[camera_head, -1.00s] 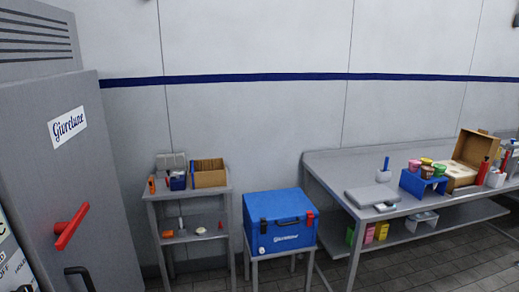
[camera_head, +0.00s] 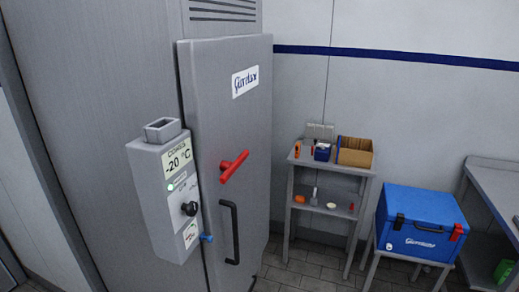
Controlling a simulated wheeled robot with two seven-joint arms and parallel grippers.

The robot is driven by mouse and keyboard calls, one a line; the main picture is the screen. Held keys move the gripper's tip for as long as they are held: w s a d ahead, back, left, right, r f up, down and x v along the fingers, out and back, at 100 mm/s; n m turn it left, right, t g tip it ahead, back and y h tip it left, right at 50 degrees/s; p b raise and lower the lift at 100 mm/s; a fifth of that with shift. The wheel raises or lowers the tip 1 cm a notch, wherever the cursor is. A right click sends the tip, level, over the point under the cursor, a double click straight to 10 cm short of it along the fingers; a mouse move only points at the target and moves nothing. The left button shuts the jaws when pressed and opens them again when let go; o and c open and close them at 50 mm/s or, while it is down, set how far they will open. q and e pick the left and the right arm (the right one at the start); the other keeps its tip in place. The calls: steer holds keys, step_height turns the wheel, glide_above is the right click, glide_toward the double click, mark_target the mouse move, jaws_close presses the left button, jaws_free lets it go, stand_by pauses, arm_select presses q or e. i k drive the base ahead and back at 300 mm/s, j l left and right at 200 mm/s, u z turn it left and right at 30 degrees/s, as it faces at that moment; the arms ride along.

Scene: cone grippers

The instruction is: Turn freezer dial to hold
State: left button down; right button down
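The grey freezer (camera_head: 225,110) stands at the left centre with its door shut. A grey control box (camera_head: 150,195) is mounted on its front left side. A black dial knob (camera_head: 189,209) sits below the display. The lettering around the dial is too small to read, so I cannot tell its setting. Neither of my grippers shows in the view.
The freezer door has a red lever (camera_head: 234,166) and a black handle (camera_head: 230,232). A small blue knob (camera_head: 207,238) sticks out beside the box. A shelf stand (camera_head: 335,170) and a blue cooler (camera_head: 418,218) on a stool stand to the right. Tiled floor (camera_head: 310,262) shows in front.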

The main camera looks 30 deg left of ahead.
mark_target(191, 209)
steer(key=u, duration=1.7)
